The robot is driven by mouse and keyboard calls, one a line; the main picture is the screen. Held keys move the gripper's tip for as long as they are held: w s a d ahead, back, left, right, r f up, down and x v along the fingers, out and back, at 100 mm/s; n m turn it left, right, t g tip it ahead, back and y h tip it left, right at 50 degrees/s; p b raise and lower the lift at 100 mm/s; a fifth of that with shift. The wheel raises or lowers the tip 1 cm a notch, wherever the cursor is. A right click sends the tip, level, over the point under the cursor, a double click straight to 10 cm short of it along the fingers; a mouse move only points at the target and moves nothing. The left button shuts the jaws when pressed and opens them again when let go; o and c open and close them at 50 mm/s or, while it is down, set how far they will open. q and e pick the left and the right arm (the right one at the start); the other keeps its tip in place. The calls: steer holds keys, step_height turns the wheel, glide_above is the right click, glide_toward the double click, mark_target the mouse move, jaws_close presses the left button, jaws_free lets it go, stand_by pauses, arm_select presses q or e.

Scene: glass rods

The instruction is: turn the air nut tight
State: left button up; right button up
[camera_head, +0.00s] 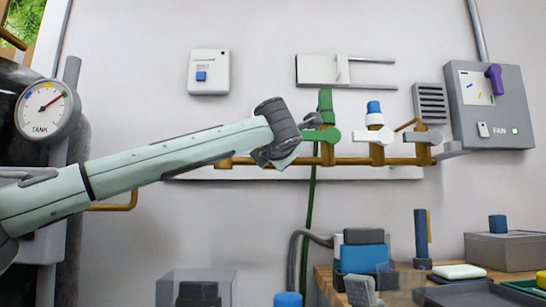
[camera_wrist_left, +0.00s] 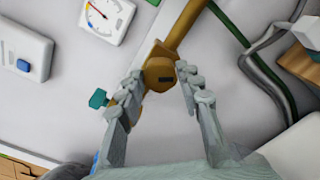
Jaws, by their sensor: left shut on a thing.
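My left gripper (camera_head: 284,134) reaches in from the left to the brass pipe on the wall, just left of the green valve (camera_head: 326,134). In the left wrist view its two fingers (camera_wrist_left: 160,88) stand on either side of a rounded brass nut (camera_wrist_left: 159,71) with a dark slot mark, and they are shut on it. The nut sits on the brass pipe (camera_wrist_left: 186,24). In the head view the gripper hides it. A small green handle (camera_wrist_left: 98,98) shows left of the fingers. My right gripper is not in view.
A white-and-blue valve (camera_head: 375,120) and a grey valve (camera_head: 428,137) stand farther right on the pipe. A tank gauge (camera_head: 47,109) is at far left, a fan box (camera_head: 490,105) at far right. A dark green hose (camera_head: 311,190) hangs below.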

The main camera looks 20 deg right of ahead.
arm_select(q)
steer(key=o, duration=1.2)
steer(key=shift+c, duration=0.2)
steer(key=shift+s, duration=0.15)
steer(key=v, duration=1.1)
steer(key=shift+s, duration=0.35)
steer(key=shift+a, duration=0.15)
steer(key=shift+r, duration=0.15)
